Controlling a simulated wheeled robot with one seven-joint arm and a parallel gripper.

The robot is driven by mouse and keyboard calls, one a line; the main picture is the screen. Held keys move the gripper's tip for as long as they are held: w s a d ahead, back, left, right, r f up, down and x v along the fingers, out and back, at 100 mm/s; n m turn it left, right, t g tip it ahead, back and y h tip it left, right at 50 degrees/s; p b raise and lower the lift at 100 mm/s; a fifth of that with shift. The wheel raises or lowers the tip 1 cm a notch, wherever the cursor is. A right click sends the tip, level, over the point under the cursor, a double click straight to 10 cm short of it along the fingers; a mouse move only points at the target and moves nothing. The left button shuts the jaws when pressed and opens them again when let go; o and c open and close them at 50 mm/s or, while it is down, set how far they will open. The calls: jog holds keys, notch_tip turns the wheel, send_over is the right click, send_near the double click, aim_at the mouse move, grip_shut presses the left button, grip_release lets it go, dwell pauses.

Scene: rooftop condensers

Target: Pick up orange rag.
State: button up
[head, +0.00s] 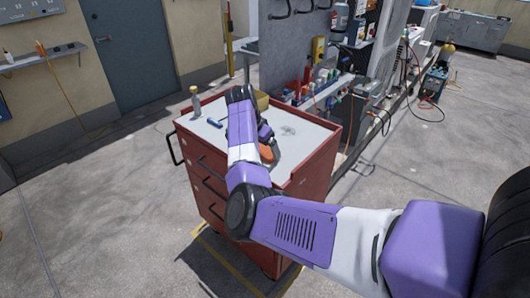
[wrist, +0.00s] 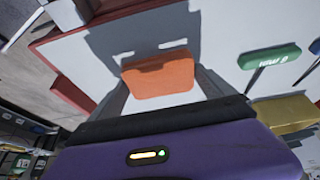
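The orange rag (wrist: 158,76) lies on the pale top of the red tool cart (head: 306,150). In the wrist view it is a flat, rounded orange shape just ahead of my gripper (wrist: 160,92). The grey fingers stand apart, one on each side of the rag, with no clear contact visible. My gripper looks open above the cart top. In the head view part of the rag (head: 267,153) shows beside my arm, which hides much of the gripper and the rest of the rag.
A bottle (head: 195,101), a blue-handled tool (head: 215,123) and a yellow box (head: 262,101) are on the cart top. A grey panel (head: 285,45) rises behind the cart. The cart's right part is clear.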

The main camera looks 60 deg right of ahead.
aim_at(264, 150)
jog(key=c, duration=0.9)
jog(key=shift+r, duration=0.2)
notch_tip(264, 150, up, 20)
jog(key=b, duration=0.1)
jog(key=shift+f, duration=0.15)
